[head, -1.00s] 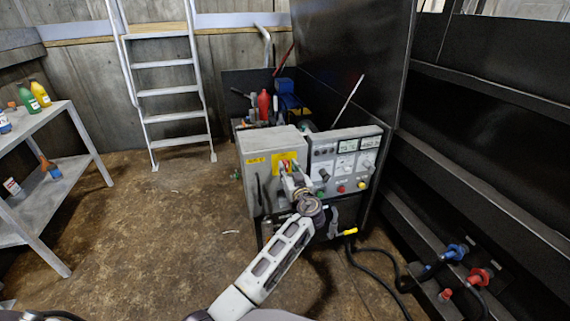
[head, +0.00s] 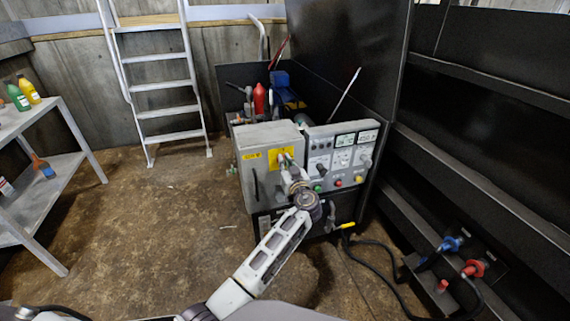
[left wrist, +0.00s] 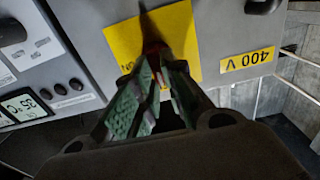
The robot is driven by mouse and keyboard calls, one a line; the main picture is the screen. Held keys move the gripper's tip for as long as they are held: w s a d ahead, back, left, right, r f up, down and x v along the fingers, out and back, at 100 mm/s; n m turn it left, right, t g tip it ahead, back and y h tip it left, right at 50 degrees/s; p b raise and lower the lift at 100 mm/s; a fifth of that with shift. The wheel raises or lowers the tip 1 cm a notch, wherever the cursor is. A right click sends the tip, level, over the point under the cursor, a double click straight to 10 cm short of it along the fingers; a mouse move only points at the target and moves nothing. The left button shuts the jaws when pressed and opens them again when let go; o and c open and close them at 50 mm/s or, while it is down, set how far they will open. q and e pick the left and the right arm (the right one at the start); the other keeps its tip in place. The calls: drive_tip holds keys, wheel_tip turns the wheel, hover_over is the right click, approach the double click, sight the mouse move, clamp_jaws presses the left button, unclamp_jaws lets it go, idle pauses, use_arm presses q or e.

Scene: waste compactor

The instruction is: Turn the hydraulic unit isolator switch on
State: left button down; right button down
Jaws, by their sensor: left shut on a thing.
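The hydraulic unit (head: 268,138) is a grey cabinet with a meter panel on its right. The isolator switch sits on a yellow plate (head: 273,161) on the cabinet front; the plate also shows in the left wrist view (left wrist: 186,30). My left gripper (head: 287,161) is at the plate, its green-padded fingers (left wrist: 158,82) shut on the switch handle. Only a little red of the isolator switch (left wrist: 154,48) shows between the fingers, so its angle cannot be told. My right gripper is not in view.
The panel (head: 342,158) has meters, knobs and buttons close beside the left gripper. A black cable (head: 377,260) lies on the floor at right. A ladder (head: 163,88) and a shelf table (head: 58,170) stand at left. Open floor lies between.

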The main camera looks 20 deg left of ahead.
use_arm(q)
drive_tip(key=shift+m, duration=0.4)
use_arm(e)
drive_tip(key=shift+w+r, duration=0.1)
use_arm(q)
drive_tip(key=shift+w+d+f+m+p, duration=0.15)
drive_tip(key=shift+m+p, duration=0.7)
drive_tip(key=shift+m, duration=2.05)
drive_tip(key=shift+w+d+f+m+p, duration=0.15)
drive_tip(key=shift+m+p, duration=0.75)
drive_tip(key=shift+m, duration=2)
drive_tip(key=shift+w+d+f+m+p, duration=0.2)
drive_tip(key=shift+m+p, duration=0.65)
drive_tip(key=shift+m, duration=2.05)
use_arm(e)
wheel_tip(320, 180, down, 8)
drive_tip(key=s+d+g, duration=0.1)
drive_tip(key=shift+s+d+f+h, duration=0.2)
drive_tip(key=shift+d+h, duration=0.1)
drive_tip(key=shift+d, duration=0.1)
use_arm(q)
drive_tip(key=shift+s, duration=0.15)
drive_tip(key=c, duration=1.5)
unclamp_jaws()
